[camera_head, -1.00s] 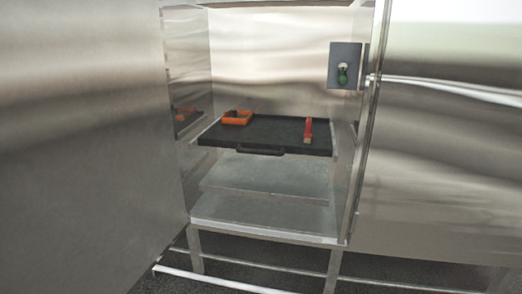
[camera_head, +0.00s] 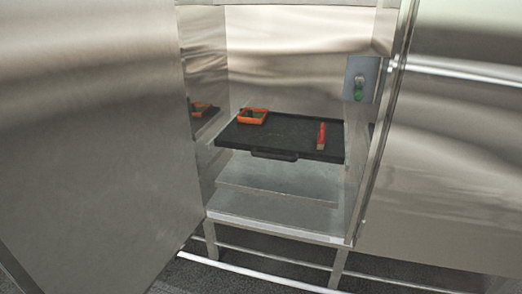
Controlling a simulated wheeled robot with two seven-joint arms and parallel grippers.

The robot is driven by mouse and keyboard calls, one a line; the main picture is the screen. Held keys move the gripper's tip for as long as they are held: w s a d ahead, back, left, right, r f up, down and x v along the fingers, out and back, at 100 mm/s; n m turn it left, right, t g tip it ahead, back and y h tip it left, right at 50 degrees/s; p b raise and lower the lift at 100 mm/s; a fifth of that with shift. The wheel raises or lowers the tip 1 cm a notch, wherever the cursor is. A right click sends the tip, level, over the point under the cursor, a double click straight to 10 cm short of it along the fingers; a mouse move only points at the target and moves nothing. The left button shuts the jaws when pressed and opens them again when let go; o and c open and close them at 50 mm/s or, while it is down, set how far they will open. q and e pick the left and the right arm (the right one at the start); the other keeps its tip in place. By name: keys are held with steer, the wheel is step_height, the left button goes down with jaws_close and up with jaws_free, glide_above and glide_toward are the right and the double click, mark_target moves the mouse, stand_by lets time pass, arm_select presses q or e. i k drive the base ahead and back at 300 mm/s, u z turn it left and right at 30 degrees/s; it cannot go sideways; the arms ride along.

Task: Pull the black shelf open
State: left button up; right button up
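The black shelf (camera_head: 285,135) is a flat tray inside the open metal cabinet. Its dark handle (camera_head: 274,155) sticks out from the middle of its front edge. An orange open box (camera_head: 252,117) stands on the shelf's back left. A red brush-like tool (camera_head: 321,136) lies on its right side. Neither of my grippers is in view, and nothing touches the handle.
A large metal door or panel (camera_head: 95,140) fills the left side. Another metal panel (camera_head: 455,160) stands at the right. A grey box with a green knob (camera_head: 360,80) is on the cabinet's inner right. A grey lower shelf (camera_head: 280,180) lies below the black one.

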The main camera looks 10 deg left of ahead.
mark_target(283, 136)
steer(key=u, duration=0.65)
steer(key=i, duration=1.05)
steer(key=u, duration=0.35)
